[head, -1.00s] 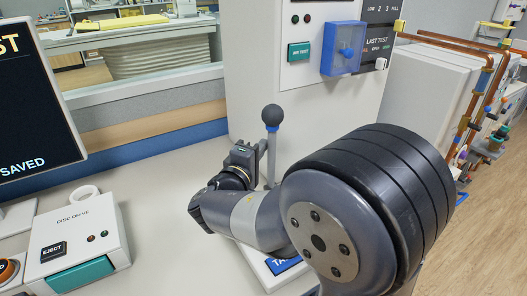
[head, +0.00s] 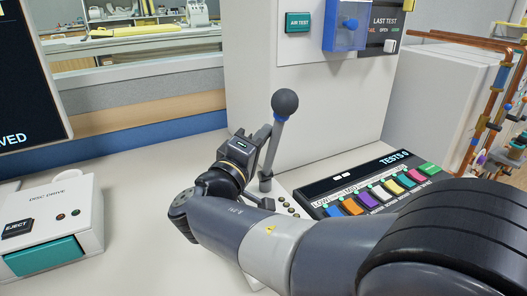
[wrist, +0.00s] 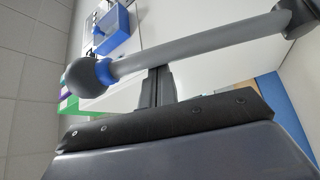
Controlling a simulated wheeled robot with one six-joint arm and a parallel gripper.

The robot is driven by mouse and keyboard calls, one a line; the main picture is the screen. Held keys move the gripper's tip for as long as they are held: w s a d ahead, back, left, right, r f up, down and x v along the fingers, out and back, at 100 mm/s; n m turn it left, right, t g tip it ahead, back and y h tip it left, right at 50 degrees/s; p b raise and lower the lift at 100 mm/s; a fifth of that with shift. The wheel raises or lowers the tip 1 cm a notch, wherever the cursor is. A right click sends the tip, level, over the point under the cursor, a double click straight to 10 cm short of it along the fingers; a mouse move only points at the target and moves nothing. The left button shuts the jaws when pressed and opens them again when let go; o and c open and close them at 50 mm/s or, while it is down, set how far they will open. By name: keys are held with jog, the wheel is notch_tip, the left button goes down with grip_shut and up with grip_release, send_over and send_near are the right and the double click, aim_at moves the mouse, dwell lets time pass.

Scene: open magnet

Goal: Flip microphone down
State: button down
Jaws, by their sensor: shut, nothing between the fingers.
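The microphone (head: 285,103) is a dark grey ball with a blue collar on a thin grey stalk, rising from a dark socket on the console's white base. In the head view it stands mostly upright, its top leaning a little right. In the wrist view the ball (wrist: 86,77) is at left and the stalk runs up to the right across the picture. My gripper (head: 264,135) is shut and empty, just left of the stalk. In the wrist view its fingertips (wrist: 157,78) meet the stalk's outline below the collar; I cannot tell if they touch.
A console (head: 368,183) with several coloured keys lies right of the stalk, partly behind my arm. A tall white cabinet (head: 262,70) stands behind, with a blue box (head: 345,25). A disc drive (head: 60,215) sits at left. The white counter (head: 130,190) between is clear.

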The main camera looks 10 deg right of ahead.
aim_at(270, 152)
jog(key=s+m+b, duration=0.1)
jog(key=b, duration=0.1)
jog(key=s+f+b, duration=0.1)
jog(key=b, duration=0.1)
jog(key=shift+d+f+m+h, duration=0.25)
jog(key=shift+d+m+h, duration=0.05)
jog(key=shift+m+h, duration=0.1)
jog(key=shift+s+d+f+b, duration=0.2)
jog(key=shift+s+b, duration=0.3)
jog(key=shift+b, duration=0.5)
jog(key=s+f+b, duration=0.1)
jog(key=b, duration=0.1)
jog(key=s+d+f+b, duration=0.1)
jog(key=s+f+b, duration=0.1)
jog(key=b, duration=0.1)
jog(key=shift+s, duration=0.3)
jog(key=shift+d+f, duration=0.1)
jog(key=shift+f, duration=0.1)
notch_tip(270, 152, up, 4)
jog(key=w+a+p, duration=0.2)
jog(key=a, duration=0.1)
jog(key=s+a+f+p, duration=0.1)
jog(key=s+a+f, duration=0.4)
jog(key=s, duration=0.1)
jog(key=shift+a, duration=0.4)
